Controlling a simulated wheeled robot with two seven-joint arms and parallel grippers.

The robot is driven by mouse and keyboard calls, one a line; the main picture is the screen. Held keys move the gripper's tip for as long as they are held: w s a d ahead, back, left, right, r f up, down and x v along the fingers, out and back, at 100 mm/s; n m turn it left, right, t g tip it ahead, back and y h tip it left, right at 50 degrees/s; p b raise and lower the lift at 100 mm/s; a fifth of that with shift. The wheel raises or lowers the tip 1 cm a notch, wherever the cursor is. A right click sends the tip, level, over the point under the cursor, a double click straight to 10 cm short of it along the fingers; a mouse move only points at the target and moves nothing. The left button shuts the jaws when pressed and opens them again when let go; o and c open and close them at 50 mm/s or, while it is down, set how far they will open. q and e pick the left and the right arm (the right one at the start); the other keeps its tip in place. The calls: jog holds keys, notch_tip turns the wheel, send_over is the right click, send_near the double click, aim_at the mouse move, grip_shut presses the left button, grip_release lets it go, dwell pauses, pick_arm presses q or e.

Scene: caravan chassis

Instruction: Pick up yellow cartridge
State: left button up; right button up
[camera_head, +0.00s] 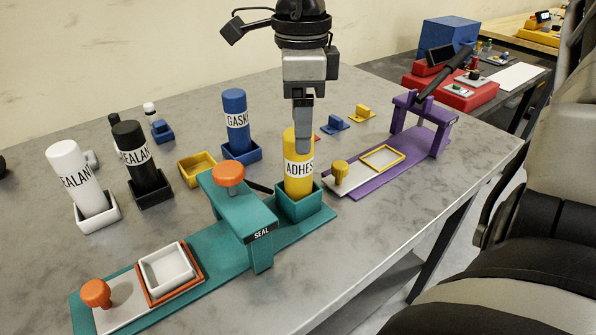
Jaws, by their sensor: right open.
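The yellow cartridge (298,181), labelled "ADHES", stands upright in a teal square holder (300,205) at the end of the teal fixture marked "SEAL". My right gripper (303,140) points straight down at the cartridge's top. One finger covers part of the cartridge's upper front; the other finger is hidden. The jaws are open, and I cannot tell whether the finger touches the cartridge. My left gripper is not in view.
A teal bridge with an orange knob (228,174) stands close left of the cartridge. Blue (236,120), black (138,158) and white (77,178) cartridges stand in holders further left. A purple fixture (421,130) lies right. The grey table's front is mostly clear.

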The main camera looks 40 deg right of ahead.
aim_at(298, 173)
jog(key=shift+w+a+f+p, duration=0.1)
jog(key=shift+w+f+p, duration=0.05)
jog(key=shift+f, duration=1.35)
jog(key=shift+w+f+p, duration=0.15)
jog(key=shift+f, duration=1.3)
jog(key=c, duration=1.3)
